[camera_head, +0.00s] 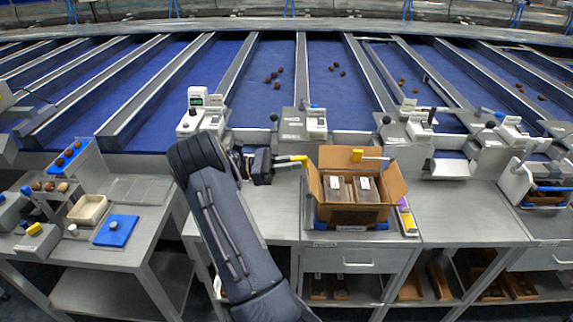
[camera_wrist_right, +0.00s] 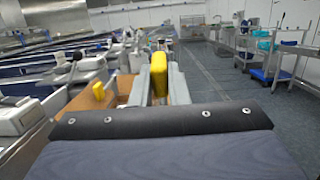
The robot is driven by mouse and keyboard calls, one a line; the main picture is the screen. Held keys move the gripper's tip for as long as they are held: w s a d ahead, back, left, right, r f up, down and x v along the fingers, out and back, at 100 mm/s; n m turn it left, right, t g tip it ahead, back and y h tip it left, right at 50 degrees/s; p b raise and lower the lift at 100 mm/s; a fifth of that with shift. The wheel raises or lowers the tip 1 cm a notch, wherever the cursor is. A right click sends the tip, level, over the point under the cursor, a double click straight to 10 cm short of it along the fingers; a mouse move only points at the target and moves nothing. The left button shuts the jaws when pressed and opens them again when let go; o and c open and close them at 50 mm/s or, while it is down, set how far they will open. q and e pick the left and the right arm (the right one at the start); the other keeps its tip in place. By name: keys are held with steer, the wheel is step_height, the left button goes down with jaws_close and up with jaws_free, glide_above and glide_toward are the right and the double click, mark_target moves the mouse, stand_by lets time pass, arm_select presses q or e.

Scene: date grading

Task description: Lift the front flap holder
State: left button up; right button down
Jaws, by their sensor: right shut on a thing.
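My right gripper (camera_head: 272,164) reaches in from the left of the open cardboard box (camera_head: 355,215). It is shut on a yellow flap holder (camera_head: 291,158), whose far end is close to the top of the box's left flap. Whether it touches the flap is hard to tell. In the right wrist view the yellow holder (camera_wrist_right: 158,75) stands between the two fingers. A second yellow holder (camera_head: 357,155) sits at the box's back edge. Two dark packs (camera_head: 338,190) with white labels lie inside the box. My left gripper is not in view.
The box stands on a steel bench (camera_head: 455,212). Purple and yellow items (camera_head: 406,217) are beside its right side. Small grey machines (camera_head: 297,124) line the back. Blue sorting lanes (camera_head: 268,95) lie beyond. A side bench at left holds a blue tray (camera_head: 116,230).

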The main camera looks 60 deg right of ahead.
steer(key=shift+a+f, duration=0.1)
steer(key=shift+f, duration=0.15)
steer(key=c, duration=1.5)
jaws_free()
steer(key=shift+w, duration=0.15)
steer(key=shift+o, duration=0.5)
steer(key=shift+r, duration=0.1)
steer(key=b+v, duration=0.2)
steer(key=v, duration=0.5)
steer(key=shift+w+a+b, duration=0.2)
steer(key=shift+w+b, duration=0.1)
steer(key=shift+b, duration=0.1)
steer(key=shift+s, duration=0.1)
